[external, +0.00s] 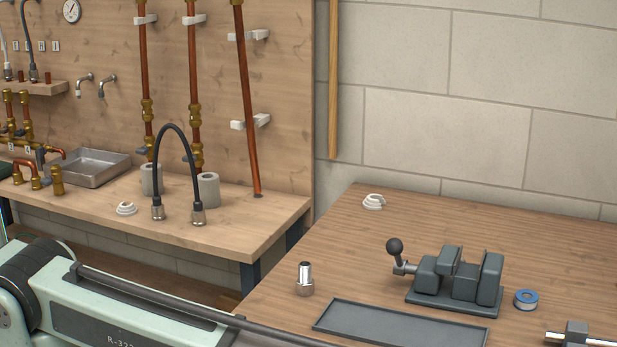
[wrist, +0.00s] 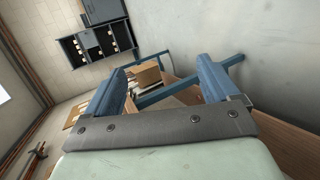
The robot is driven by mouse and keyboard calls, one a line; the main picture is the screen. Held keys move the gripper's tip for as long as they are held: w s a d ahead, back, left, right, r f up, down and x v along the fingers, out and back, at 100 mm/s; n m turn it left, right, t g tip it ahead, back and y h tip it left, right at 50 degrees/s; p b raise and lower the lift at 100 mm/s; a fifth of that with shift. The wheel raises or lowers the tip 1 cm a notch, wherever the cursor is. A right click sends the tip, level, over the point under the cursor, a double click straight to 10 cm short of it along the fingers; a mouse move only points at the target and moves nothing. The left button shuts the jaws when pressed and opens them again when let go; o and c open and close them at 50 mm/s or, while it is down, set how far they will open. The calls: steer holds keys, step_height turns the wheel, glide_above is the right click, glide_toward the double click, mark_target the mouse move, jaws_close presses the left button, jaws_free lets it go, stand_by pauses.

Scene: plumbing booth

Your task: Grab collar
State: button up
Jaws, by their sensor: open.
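No thing in view is plainly marked as the collar. A small silver fitting with a hex base and a narrower top (external: 305,280) stands upright on the right-hand table, left of the vise. A white ringed piece (external: 374,202) lies near that table's back edge, and a similar white ringed piece (external: 125,208) lies on the left bench. My gripper (wrist: 153,64) shows in the wrist view with two blue fingers spread apart and nothing between them. It is not seen in the external view, so its distance from these pieces cannot be told.
My pale green arm crosses the lower left. The table's back left is mostly clear.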

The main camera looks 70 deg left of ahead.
steer(key=w+d+r+n+t+h, duration=0.1)
steer(key=w+d+r, duration=0.15)
steer(key=r, duration=0.55)
steer(key=w+d+r+n+h, duration=0.15)
steer(key=w+r, duration=0.25)
steer(key=r, duration=0.4)
steer(key=w+a+n+y, duration=0.2)
steer(key=w+a, duration=0.4)
steer(key=a, duration=0.6)
steer(key=w+a+r+n+y, duration=0.15)
steer(key=w+a, duration=0.45)
steer(key=a, duration=0.6)
steer(key=w+a+n+y, duration=0.25)
steer(key=w+a, duration=0.35)
steer(key=a, duration=0.7)
steer(key=w+a+n+g+y, duration=0.2)
steer(key=a+y, duration=0.1)
steer(key=a, duration=1.2)
step_height(320, 180, up, 4)
steer(key=n+g+y, duration=0.4)
steer(key=n+g, duration=0.1)
steer(key=n, duration=0.5)
glide_above(374, 201)
steer(key=a, duration=0.2)
steer(key=f, duration=1.3)
steer(key=shift+w+f, duration=0.2)
steer(key=shift+w, duration=0.1)
